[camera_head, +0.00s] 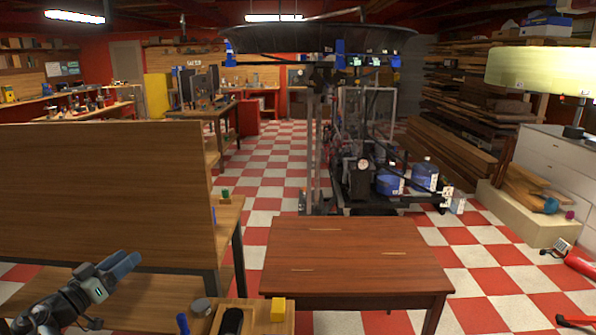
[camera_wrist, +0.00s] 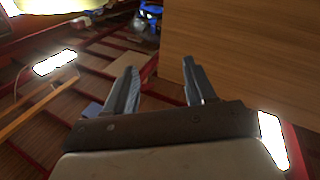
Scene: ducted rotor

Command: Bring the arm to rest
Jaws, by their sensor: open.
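My gripper (camera_head: 122,264) is at the lower left of the head view, raised and tilted up to the right, in front of the wooden panel. In the wrist view my gripper (camera_wrist: 158,70) shows two grey fingers well apart, with nothing between them. The wrist view looks toward the ceiling with its red beams and lights, so the gripper points upward. Nothing is seen touching the fingers.
A large wooden panel (camera_head: 105,190) stands behind my gripper; it seems to fill the right of the wrist view (camera_wrist: 240,50). A bare brown table (camera_head: 355,255) stands at the centre. Behind it is a machine rig (camera_head: 370,150) under a wide dark ring (camera_head: 320,40).

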